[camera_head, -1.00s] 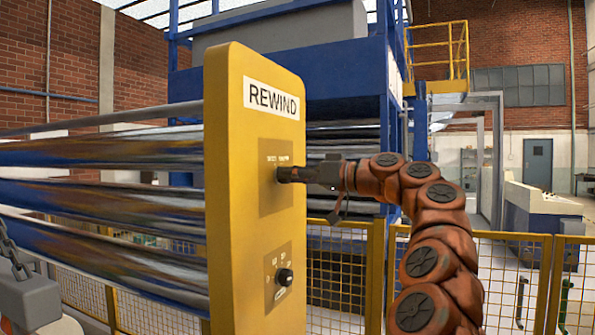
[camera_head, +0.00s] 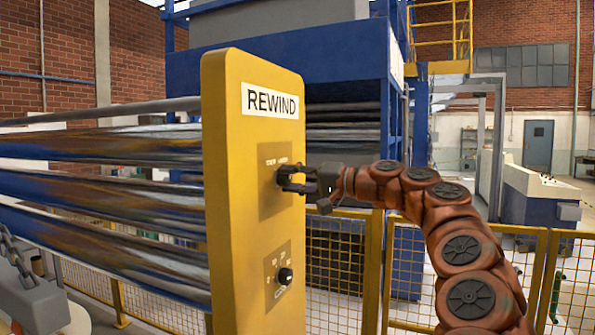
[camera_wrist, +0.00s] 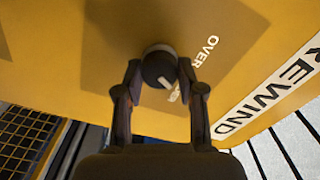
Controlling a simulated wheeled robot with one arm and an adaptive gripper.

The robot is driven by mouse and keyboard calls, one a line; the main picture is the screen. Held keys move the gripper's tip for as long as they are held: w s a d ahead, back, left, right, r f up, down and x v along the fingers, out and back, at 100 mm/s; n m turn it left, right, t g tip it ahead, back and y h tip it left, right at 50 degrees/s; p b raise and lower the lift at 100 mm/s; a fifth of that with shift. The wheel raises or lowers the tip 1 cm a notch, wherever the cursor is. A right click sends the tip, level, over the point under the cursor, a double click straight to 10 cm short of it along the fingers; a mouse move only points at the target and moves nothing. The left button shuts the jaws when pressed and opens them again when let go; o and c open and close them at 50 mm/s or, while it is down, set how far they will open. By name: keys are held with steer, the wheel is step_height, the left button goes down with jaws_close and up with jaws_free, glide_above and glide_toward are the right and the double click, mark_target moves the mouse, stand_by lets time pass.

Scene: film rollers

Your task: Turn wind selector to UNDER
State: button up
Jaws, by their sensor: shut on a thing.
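The wind selector is a round dark knob (camera_wrist: 158,66) with a white pointer line, set in a plate (camera_head: 270,200) on the yellow REWIND panel (camera_head: 228,230). In the wrist view, my gripper (camera_wrist: 159,68) has one finger on each side of the knob and is shut on it. The pointer line slants to the lower right, towards a label partly hidden by the right finger. The OVER label (camera_wrist: 212,54) is clear at the upper right. In the head view, my gripper (camera_head: 287,178) reaches the knob from the right and partly covers it.
A second black knob (camera_head: 285,276) sits lower on the same panel. Shiny film rollers (camera_head: 110,190) run left from the panel. A yellow mesh fence (camera_head: 430,285) stands behind my arm. A REWIND sign (camera_head: 270,101) is above the knob.

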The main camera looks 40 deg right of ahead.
steer(key=shift+r+m, duration=0.1)
steer(key=shift+m, duration=0.5)
steer(key=o, duration=1)
steer(key=shift+s, duration=0.1)
steer(key=shift+o, duration=0.7)
steer(key=shift+a, duration=0.2)
steer(key=shift+s, duration=0.1)
